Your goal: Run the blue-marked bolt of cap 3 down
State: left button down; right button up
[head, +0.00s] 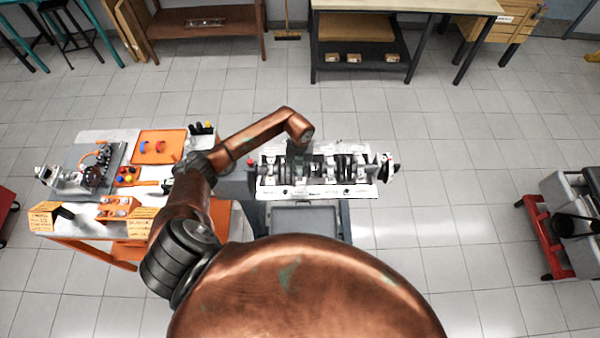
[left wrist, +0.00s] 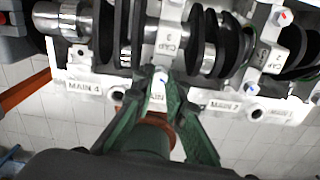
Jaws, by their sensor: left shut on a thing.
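The engine block (head: 318,190) lies on a stand, with its crankshaft and white bearing caps facing up. Cap 3 (left wrist: 166,40) is near the middle of the left wrist view, seated across the crankshaft. The blue-marked bolt (left wrist: 161,77) is at the near end of cap 3. My left gripper (left wrist: 160,84) has its green fingers closed around that bolt from both sides. Its fingertips hide much of the bolt, so I cannot tell how deep it sits. In the head view my left arm reaches over the block, and its gripper (head: 301,148) is small there. My right gripper is not in view.
Cap 2 (left wrist: 277,56) stands to the right, with a red-marked bolt (left wrist: 282,18) at its far end. Dark crank webs flank cap 3 closely. A workbench (head: 98,220) with an orange tray (head: 160,146) is at left.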

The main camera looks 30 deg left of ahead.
pick_arm(q)
jog(key=m+b, duration=0.1)
jog(key=m, duration=0.1)
jog(key=m+b, duration=0.1)
jog(key=b, duration=0.1)
jog(key=shift+w+a+f+m, duration=0.1)
jog(key=shift+a+m, duration=0.05)
jog(key=shift+m, duration=0.25)
jog(key=m+b, duration=0.3)
jog(key=shift+m, duration=0.3)
jog(key=m+b, duration=0.3)
jog(key=shift+m, duration=0.3)
jog(key=m+b, duration=0.3)
jog(key=shift+m, duration=0.3)
jog(key=m+b, duration=0.3)
jog(key=shift+m, duration=0.3)
jog(key=m+b, duration=0.2)
jog(key=m, duration=0.1)
jog(key=shift+m, duration=0.4)
jog(key=m+b, duration=0.2)
jog(key=m, duration=0.2)
jog(key=shift+b, duration=0.35)
jog(key=shift+r+m+b, duration=0.25)
jog(key=shift+m+b, duration=0.35)
jog(key=shift+m, duration=0.8)
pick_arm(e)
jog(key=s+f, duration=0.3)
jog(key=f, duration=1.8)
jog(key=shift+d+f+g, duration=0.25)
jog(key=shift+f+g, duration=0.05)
